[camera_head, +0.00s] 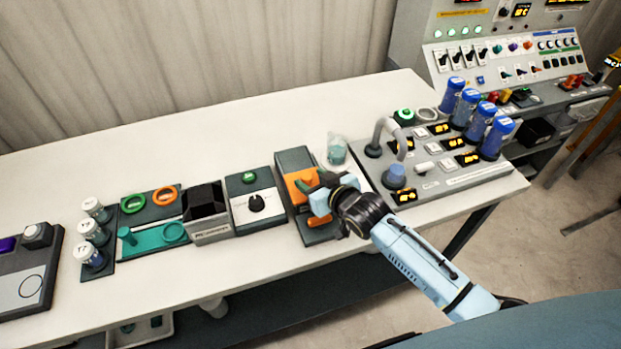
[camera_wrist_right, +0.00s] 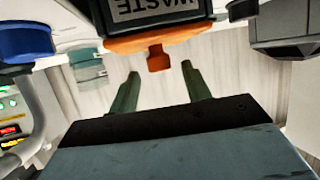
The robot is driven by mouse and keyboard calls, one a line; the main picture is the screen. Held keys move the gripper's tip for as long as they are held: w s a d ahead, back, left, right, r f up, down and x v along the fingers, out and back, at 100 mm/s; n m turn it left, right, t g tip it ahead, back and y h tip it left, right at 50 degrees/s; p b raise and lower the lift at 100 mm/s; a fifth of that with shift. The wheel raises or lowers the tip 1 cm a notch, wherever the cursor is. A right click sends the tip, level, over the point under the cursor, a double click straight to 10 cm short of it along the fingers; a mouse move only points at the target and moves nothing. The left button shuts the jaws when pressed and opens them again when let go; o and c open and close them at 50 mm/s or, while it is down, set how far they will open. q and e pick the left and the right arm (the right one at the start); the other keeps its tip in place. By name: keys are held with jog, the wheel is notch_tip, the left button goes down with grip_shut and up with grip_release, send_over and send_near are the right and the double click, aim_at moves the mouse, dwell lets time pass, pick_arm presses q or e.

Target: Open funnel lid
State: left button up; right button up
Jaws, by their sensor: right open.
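The orange lid piece (camera_head: 297,182) sits on a dark box (camera_head: 293,157) at the table's middle right. In the right wrist view the orange piece (camera_wrist_right: 180,38) shows a short tab pointing toward my fingers, beside a dark face labelled WASTE (camera_wrist_right: 150,8). The lid looks closed, though my gripper partly covers it in the head view. My right gripper (camera_head: 320,188) is at the box. In its wrist view the two green fingers (camera_wrist_right: 160,70) are apart, with the tab near the gap between their tips and nothing clamped. My left gripper is out of view.
A clear beaker with teal liquid (camera_head: 337,152) stands close behind my right gripper. A grey panel with blue-capped vials (camera_head: 430,190) is to its right. A white box with a black knob (camera_head: 250,208) stands close on the left. The back of the table is clear.

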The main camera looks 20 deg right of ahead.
jog(key=shift+w+a+f, duration=0.2)
jog(key=shift+w+f, duration=0.05)
jog(key=shift+w, duration=0.35)
jog(key=shift+c, duration=0.2)
grip_shut()
